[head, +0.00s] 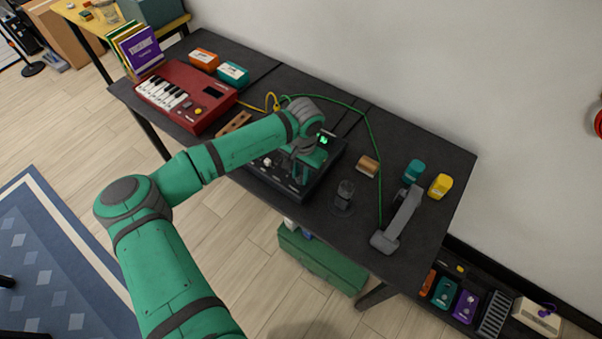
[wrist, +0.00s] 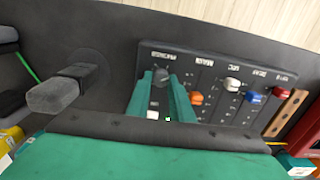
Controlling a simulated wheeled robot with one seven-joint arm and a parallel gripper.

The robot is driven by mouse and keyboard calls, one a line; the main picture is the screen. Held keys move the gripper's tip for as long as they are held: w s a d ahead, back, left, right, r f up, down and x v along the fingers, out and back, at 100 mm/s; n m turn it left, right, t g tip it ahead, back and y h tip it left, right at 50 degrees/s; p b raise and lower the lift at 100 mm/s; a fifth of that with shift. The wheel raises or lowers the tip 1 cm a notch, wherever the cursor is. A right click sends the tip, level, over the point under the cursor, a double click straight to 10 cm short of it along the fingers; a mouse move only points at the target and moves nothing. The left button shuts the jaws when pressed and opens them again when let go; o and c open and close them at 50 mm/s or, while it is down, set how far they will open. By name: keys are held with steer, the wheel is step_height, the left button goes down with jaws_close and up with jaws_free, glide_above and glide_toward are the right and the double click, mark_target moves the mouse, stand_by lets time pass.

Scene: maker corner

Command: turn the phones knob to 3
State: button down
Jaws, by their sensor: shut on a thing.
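The black mixer (head: 262,178) lies on the dark table, with most of its right part behind my arm in the head view. In the wrist view its panel (wrist: 222,72) shows a row of labels, upside down, with the phones label at the left end. The dark phones knob (wrist: 161,80) sits below that label. My gripper (wrist: 163,82) is shut on the phones knob, with one green finger on each side. The knob's pointer and scale numbers are too small or covered to read. In the head view my gripper (head: 306,168) is over the mixer.
A dark post on a round base (head: 344,192) stands close beside the mixer; it looms near my gripper in the wrist view (wrist: 66,92). A red keyboard (head: 200,82) is at left. White, orange and blue controls sit along the panel.

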mark_target(301, 179)
steer(key=m, duration=0.5)
steer(key=shift+m, duration=0.3)
steer(key=m, duration=0.5)
steer(key=shift+s+m, duration=0.1)
steer(key=shift+m, duration=0.2)
steer(key=c, duration=1.6)
jaws_free()
steer(key=shift+o, duration=0.2)
steer(key=shift+r, duration=0.1)
step_height(301, 179, up, 11)
steer(key=shift+s, duration=0.25)
steer(key=shift+w+f, duration=0.1)
steer(key=shift+f, duration=0.1)
